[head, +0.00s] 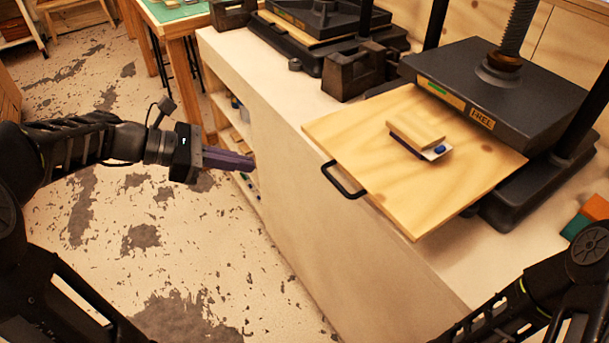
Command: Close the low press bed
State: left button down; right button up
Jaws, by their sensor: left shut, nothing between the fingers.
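The press bed (400,195) is a light wooden board sticking out from under the dark platen (500,90) of the near press at the right. It overhangs the front edge of the white counter. A black bar handle (342,180) is fixed to its front edge. A small wooden block (416,133) on a white and blue piece lies on the board. My left gripper (252,163) is shut and empty, left of the handle and apart from it, over the floor side of the counter. My right arm shows at the lower right, but its gripper is out of view.
A second dark press (318,25) stands farther back on the counter (290,100), with dark metal blocks beside it. Orange and green blocks (590,212) sit at the right edge. A green-topped table (175,10) is at the back left. The floor at left is open.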

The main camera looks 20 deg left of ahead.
aim_at(385, 136)
pick_arm(q)
jog(key=shift+d, duration=0.1)
dwell(0.3)
jog(key=d+r+p+x, duration=0.1)
jog(key=x, duration=1.2)
jog(key=shift+w+r, duration=0.2)
jog(key=shift+r, duration=0.05)
jog(key=shift+d, duration=0.1)
jog(key=w+d+p, duration=0.1)
jog(key=w+d, duration=0.3)
jog(key=w, duration=0.1)
jog(key=w+d+p, duration=0.2)
jog(key=w+d, duration=0.2)
jog(key=w, duration=0.1)
jog(key=w+d+p, duration=0.1)
jog(key=w+d, duration=0.4)
jog(key=shift+w+r+p, duration=0.1)
jog(key=shift+r+p, duration=0.1)
jog(key=shift+p, duration=0.2)
jog(key=w+d, duration=0.2)
jog(key=w+d+p, duration=0.1)
jog(key=w+d, duration=0.1)
jog(key=w, duration=0.1)
jog(key=shift+w+d+f+p, duration=0.1)
jog(key=shift+w+f+p, duration=0.1)
jog(key=shift+p, duration=0.1)
jog(key=shift+w+r, duration=0.1)
jog(key=shift+d, duration=0.1)
